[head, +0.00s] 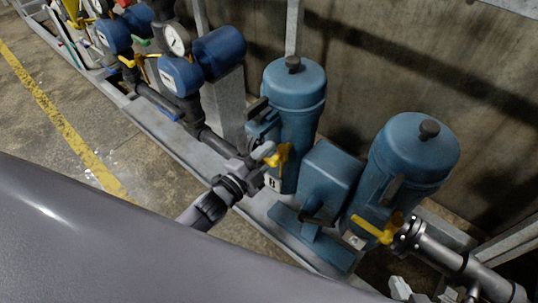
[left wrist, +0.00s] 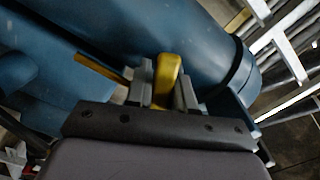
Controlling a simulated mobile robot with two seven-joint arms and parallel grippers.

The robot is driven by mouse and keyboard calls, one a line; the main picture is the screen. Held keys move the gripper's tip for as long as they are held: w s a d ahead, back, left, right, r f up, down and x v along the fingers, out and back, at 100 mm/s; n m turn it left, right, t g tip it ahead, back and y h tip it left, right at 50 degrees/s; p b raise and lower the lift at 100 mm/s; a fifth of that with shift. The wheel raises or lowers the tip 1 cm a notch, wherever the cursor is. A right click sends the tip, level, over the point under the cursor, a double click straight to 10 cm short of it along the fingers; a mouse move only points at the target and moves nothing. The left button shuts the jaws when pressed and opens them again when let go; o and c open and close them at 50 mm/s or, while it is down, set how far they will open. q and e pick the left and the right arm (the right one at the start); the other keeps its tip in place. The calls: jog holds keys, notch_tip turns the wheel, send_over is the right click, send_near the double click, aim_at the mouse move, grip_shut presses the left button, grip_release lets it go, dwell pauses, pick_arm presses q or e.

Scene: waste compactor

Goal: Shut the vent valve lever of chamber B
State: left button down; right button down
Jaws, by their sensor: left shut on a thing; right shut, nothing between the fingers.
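The vent valve lever of chamber B (head: 283,154) is a yellow handle on a blue cylindrical chamber (head: 295,100), beside a white label with the letter B (head: 272,183). My left gripper (head: 264,155) is at this handle. In the left wrist view, the yellow handle (left wrist: 167,72) sits between the fingers of my left gripper (left wrist: 163,92), which is shut on it. The fingers hide its lower part. Light grey pieces at the bottom edge of the head view look like the fingertips of my right gripper (head: 401,288), shut with nothing seen between them, mostly cut off.
A second blue chamber (head: 414,155) with its own yellow lever (head: 373,231) stands to the right, near a flanged grey pipe (head: 450,261). A blue box (head: 331,175) stands between the chambers. Gauges and blue housings (head: 181,78) line the left. The concrete floor (head: 45,125) there is open.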

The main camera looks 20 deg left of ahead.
pick_arm(q)
jog(key=m, duration=0.1)
jog(key=r+m, duration=0.1)
jog(key=m, duration=0.3)
jog(key=shift+a+r, duration=0.2)
jog(key=shift+r, duration=0.1)
dwell(0.5)
jog(key=c, duration=1.1)
grip_release()
jog(key=shift+o, duration=0.2)
jog(key=v, duration=0.7)
jog(key=shift+r+p, duration=0.15)
jog(key=shift+p, duration=0.15)
